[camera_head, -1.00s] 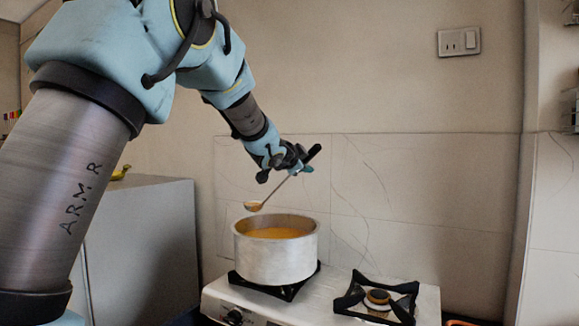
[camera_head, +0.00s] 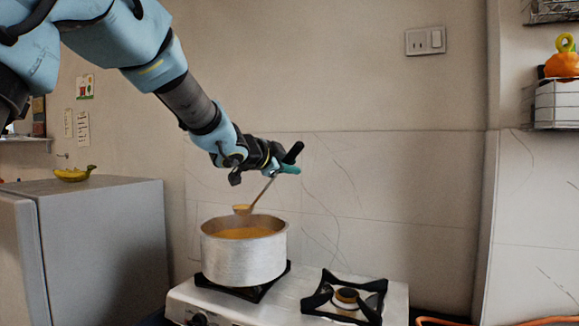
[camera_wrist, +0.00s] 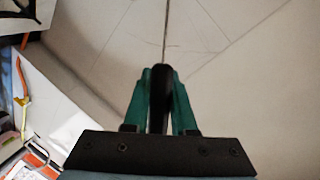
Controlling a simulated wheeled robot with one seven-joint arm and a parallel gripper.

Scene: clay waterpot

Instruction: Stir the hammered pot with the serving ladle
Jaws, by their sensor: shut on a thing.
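The hammered pot (camera_head: 243,261) is a silver metal pot holding orange liquid. It stands on the left burner of the stove in the head view. My gripper (camera_head: 284,167) is above the pot and to its right, shut on the black handle of the serving ladle (camera_head: 264,191). The ladle slants down to the left, and its bowl is just above the pot's opening, near the far rim. In the wrist view my gripper (camera_wrist: 160,95) has its green fingers on both sides of the black handle. The thin shaft runs upward out of that view.
The stove (camera_head: 290,294) has an empty right burner (camera_head: 346,298). A grey fridge (camera_head: 100,240) with bananas (camera_head: 74,173) on top stands at the left. A tiled wall (camera_head: 400,200) is behind. A rack with an orange object (camera_head: 562,64) is at the upper right.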

